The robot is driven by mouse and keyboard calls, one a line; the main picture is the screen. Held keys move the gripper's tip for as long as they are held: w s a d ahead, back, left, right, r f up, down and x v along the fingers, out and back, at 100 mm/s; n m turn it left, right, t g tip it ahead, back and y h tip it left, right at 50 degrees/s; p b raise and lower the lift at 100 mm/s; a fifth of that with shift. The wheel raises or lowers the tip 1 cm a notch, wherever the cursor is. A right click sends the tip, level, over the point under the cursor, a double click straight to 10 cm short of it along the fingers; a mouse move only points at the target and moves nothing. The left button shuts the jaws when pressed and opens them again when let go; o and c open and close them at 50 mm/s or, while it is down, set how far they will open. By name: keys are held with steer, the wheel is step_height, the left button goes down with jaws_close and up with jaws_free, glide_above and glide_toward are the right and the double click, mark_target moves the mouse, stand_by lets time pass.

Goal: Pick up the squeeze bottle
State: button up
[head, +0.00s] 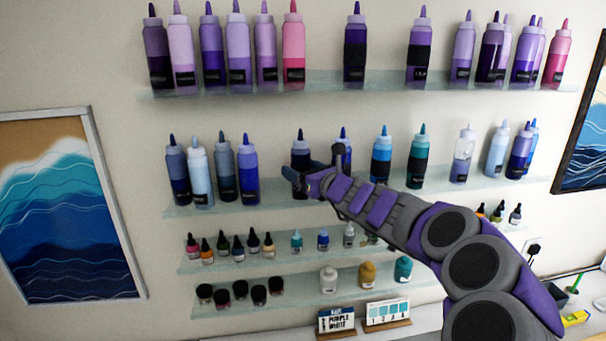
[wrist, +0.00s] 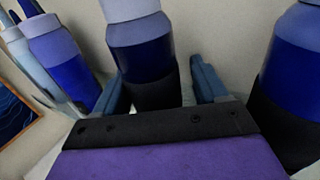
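A dark blue squeeze bottle (head: 300,146) with a black lower band stands upright on the middle glass shelf. In the wrist view a blue bottle with a black lower part (wrist: 142,48) stands between my fingers, most likely the same one. My gripper (head: 302,182) is at its lower part in the head view, hiding some of it. In the wrist view my gripper (wrist: 160,90) is open, one finger on each side of the bottle. The left finger looks close to it; a gap shows at the right finger. The bottle's foot is hidden.
A neighbouring blue bottle (head: 346,158) stands just right, partly behind my arm; a large bottle (wrist: 292,85) is close on the right in the wrist view. Several bottles (head: 248,168) stand to the left. Small dropper bottles (head: 238,247) line the shelf below.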

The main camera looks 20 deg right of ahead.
mark_target(304, 160)
steer(key=shift+a+r, duration=0.1)
steer(key=shift+a, duration=0.6)
steer(key=c, duration=0.9)
steer(key=shift+d, duration=0.55)
steer(key=r, duration=0.1)
steer(key=a+r+p, duration=0.1)
steer(key=r, duration=0.1)
steer(key=shift+r, duration=0.25)
steer(key=shift+c, duration=0.2)
steer(key=s+a+r, duration=0.1)
steer(key=s, duration=1.5)
steer(key=shift+r, duration=0.25)
